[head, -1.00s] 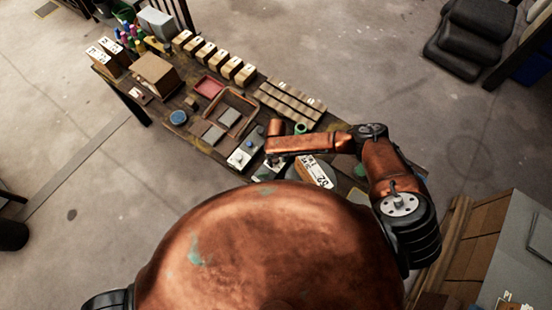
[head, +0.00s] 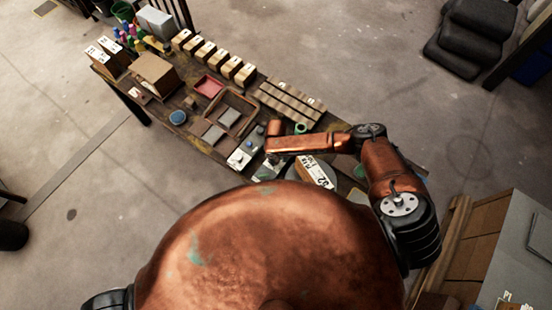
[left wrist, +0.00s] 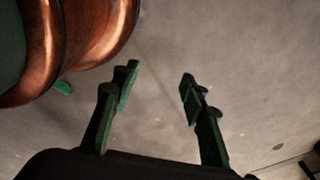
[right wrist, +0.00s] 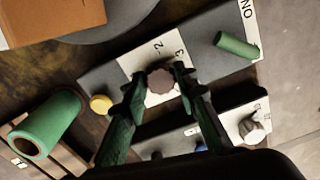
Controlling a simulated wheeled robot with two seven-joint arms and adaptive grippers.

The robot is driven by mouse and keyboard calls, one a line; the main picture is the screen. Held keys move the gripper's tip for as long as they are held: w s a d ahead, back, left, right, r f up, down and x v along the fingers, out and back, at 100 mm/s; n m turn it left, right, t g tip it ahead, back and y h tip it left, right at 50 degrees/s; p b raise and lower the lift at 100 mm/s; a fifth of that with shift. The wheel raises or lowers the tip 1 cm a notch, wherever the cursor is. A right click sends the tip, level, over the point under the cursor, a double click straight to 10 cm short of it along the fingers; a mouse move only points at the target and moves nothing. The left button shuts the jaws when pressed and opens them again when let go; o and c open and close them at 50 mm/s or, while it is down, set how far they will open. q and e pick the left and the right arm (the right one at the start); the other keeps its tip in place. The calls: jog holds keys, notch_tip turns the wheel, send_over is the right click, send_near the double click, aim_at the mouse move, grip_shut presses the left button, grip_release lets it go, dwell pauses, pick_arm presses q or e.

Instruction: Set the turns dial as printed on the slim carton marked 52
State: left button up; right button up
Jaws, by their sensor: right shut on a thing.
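A dial (right wrist: 160,80) with a round reddish-brown knob sits on a panel with a white face, where "2" and "3" are printed. My right gripper (right wrist: 160,82) is shut on the knob, one finger on each side. In the head view my right forearm hides most of this. A carton (head: 318,171) with a white printed label lies beside the panels; its number looks like 52, but the small print is not readable. A brown carton face (right wrist: 55,18) shows in the right wrist view. My left gripper (left wrist: 159,78) is open and empty above bare floor.
Beside the dial are a yellow button (right wrist: 101,104), a green cylinder (right wrist: 237,45) and a second panel with a pale knob (right wrist: 251,131). A larger green cylinder (right wrist: 45,124) stands near. A grey disc (head: 350,187) lies by the carton. Several small boxes (head: 206,52) line the bench's far edge.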

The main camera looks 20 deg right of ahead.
aim_at(277, 160)
jog(key=shift+d+n, duration=0.15)
jog(key=shift+n, duration=4.25)
jog(key=o, duration=1.1)
jog(key=shift+o, duration=0.2)
jog(key=shift+r, duration=0.1)
notch_tip(277, 160, up, 12)
